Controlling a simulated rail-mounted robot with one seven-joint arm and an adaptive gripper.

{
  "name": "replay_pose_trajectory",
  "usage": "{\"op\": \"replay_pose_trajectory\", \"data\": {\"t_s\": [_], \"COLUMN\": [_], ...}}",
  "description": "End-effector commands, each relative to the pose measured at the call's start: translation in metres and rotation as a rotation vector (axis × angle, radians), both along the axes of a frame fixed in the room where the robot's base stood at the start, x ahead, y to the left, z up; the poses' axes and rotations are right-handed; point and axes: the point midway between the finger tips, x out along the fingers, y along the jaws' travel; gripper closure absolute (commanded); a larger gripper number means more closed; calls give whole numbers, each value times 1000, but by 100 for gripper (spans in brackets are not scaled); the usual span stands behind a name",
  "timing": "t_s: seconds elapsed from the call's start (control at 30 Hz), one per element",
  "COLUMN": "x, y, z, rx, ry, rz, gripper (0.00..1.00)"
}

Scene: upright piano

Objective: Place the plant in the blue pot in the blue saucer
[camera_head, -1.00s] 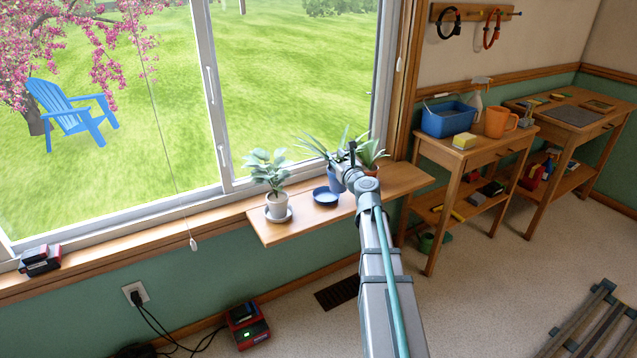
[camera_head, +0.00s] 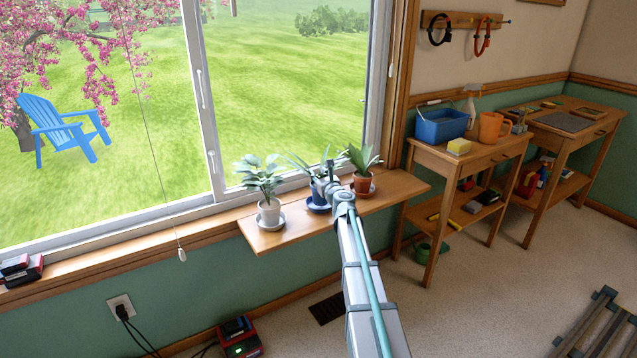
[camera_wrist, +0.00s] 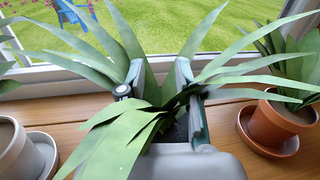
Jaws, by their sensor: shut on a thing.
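The plant in the blue pot (camera_head: 317,191) has long pale-green leaves, which fan around my gripper in the wrist view (camera_wrist: 110,135). My gripper (camera_wrist: 160,88) is shut on this plant's pot, with a finger on either side of the leaves; its end also shows in the head view (camera_head: 333,187). The blue saucer (camera_head: 312,208) is on the wooden shelf, directly under the pot. The pot looks upright. I cannot tell whether its base touches the saucer. In the wrist view, my gripper and the leaves hide the saucer and most of the pot.
A plant in a white-grey pot (camera_head: 269,213) stands on its saucer to the left. A plant in a terracotta pot (camera_head: 362,184) stands on its saucer close on the right. The window (camera_head: 208,120) is behind the shelf (camera_head: 402,187). A side table (camera_head: 470,155) stands farther right.

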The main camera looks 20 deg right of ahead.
Motion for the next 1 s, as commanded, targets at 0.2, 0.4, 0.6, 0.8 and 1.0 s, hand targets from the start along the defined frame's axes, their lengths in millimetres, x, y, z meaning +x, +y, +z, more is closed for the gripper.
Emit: {"op": "replay_pose_trajectory", "data": {"t_s": [0.2, 0.4, 0.6, 0.8, 1.0], "x": [-1, -1, -1, -1, -1], "y": [0, 0, 0, 0, 0], "z": [-16, -16, -20, -19, -19], "rx": [0, 0, 0, 0, 0], "ry": [-1, -2, -1, -1, -1], "rz": [1, 1, 1, 1, 1], "gripper": [100, 100, 63, 42, 42]}}
